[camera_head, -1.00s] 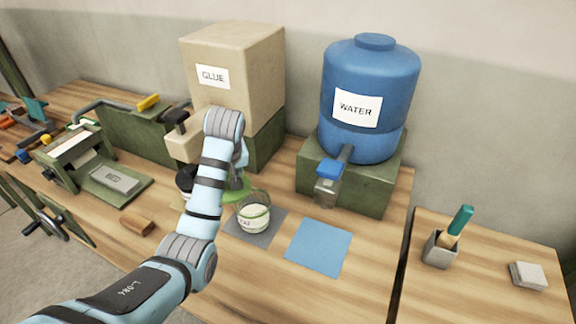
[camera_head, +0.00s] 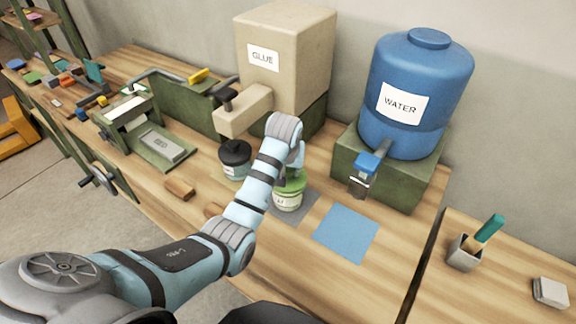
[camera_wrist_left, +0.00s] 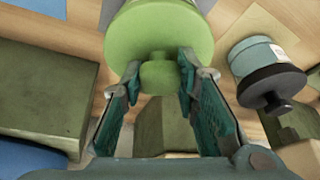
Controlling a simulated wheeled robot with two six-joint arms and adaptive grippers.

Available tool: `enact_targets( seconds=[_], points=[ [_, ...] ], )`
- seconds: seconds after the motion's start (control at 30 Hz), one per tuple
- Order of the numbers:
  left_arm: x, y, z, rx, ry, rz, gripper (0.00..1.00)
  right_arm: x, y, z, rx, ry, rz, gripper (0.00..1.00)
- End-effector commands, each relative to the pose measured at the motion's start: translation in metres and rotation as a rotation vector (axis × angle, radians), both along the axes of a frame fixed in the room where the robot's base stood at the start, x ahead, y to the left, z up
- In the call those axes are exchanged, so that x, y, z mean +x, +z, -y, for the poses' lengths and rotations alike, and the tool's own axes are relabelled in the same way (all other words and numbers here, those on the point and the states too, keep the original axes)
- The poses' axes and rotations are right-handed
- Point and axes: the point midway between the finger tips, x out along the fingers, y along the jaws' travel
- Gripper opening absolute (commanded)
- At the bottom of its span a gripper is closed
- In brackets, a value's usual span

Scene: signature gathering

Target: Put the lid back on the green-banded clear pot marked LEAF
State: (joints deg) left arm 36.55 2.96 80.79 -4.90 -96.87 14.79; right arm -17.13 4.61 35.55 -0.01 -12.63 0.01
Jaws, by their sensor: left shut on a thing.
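The clear pot (camera_head: 287,202) stands on a grey mat (camera_head: 305,207), its white label partly visible. The green lid (camera_head: 293,184) is at its mouth, level as far as I can see; I cannot tell whether it is fully seated. My left gripper (camera_head: 296,168) is above the pot, partly hidden by my wrist. In the left wrist view the fingers (camera_wrist_left: 160,73) are shut on the knob of the green lid (camera_wrist_left: 120,42), which hides the pot's mouth. My right gripper is not in view.
A jar with a black lid (camera_head: 235,153) stands left of the pot, beneath the glue box's tap (camera_head: 243,110). A blue mat (camera_head: 346,234) lies clear to the right. The blue water barrel (camera_head: 412,75) stands behind on a green stand (camera_head: 390,178). Wooden blocks (camera_head: 180,188) lie left.

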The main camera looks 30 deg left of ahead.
Motion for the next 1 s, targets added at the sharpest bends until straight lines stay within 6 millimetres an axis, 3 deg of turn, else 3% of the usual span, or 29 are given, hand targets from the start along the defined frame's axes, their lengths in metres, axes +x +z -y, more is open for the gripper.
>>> enact_targets(
  seconds=[1.0],
  points=[
    [-0.0016,0.0009,-0.0004,0.001,0.000,-0.001,0.00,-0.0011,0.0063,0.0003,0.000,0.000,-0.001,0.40]
  ],
)
